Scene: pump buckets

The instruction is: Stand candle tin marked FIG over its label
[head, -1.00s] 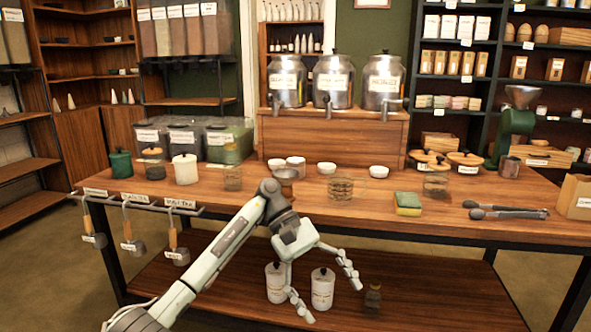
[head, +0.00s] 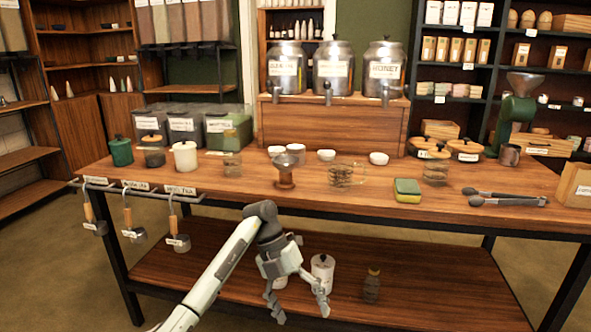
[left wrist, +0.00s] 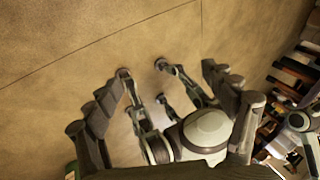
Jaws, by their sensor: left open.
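I cannot make out a candle tin marked FIG or its label in either view. Several small white round pieces, such as the one left of the middle (head: 326,154), stand along the back of the table (head: 240,184); whether any is a tin is too small to tell. My left gripper (head: 298,306) is open and empty, fingers pointing down, in front of the lower shelf (head: 205,262). In the left wrist view its dark spread fingers (left wrist: 165,95) frame bare floor and parts of my own body. My right gripper is not identifiable in view.
On the lower shelf, a white canister (head: 323,268) stands behind my left gripper, with a small dark bottle (head: 371,286) to its right. The tabletop holds a green-yellow sponge (head: 407,190), tongs (head: 503,198) and glass jars. Labelled scoops (head: 133,220) hang at the front left edge.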

